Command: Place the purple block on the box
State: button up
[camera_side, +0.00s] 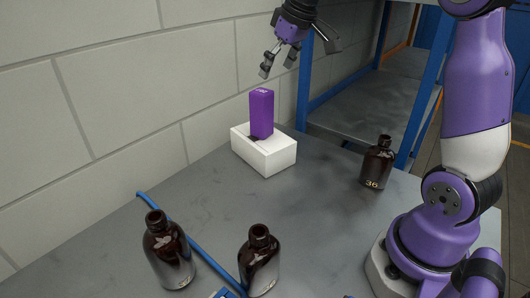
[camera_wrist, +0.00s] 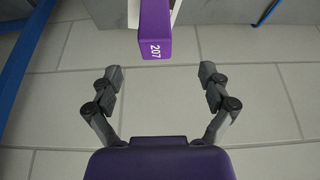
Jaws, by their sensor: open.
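The purple block (camera_side: 261,114) stands upright on top of the white box (camera_side: 265,155) near the wall. In the wrist view the top end of the purple block (camera_wrist: 155,40) shows at the top centre, marked 207, with a strip of the white box (camera_wrist: 134,12) beside it. My gripper (camera_side: 278,68) is above the block, with its fingers apart and nothing between them. In the wrist view my gripper (camera_wrist: 160,78) has its two fingers spread wide, and the block lies beyond the gap, apart from both fingertips.
Amber bottles stand on the grey table: one (camera_side: 377,163) marked 36 at the right, and two at the front, one left (camera_side: 168,252) and one nearer the middle (camera_side: 259,262). A blue cable (camera_side: 190,238) runs past them. A blue-framed shelf (camera_side: 375,100) stands behind. The table's middle is clear.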

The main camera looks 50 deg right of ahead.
jog(key=s+a+f, duration=0.3)
jog(key=s+a, duration=0.2)
jog(key=s, duration=0.3)
jog(key=s+a+f+t, duration=0.1)
jog(key=s+a+f, duration=0.2)
jog(key=s+a, duration=0.3)
jog(key=s, duration=0.2)
jog(key=shift+s+a, duration=0.15)
jog(key=shift+s, duration=0.2)
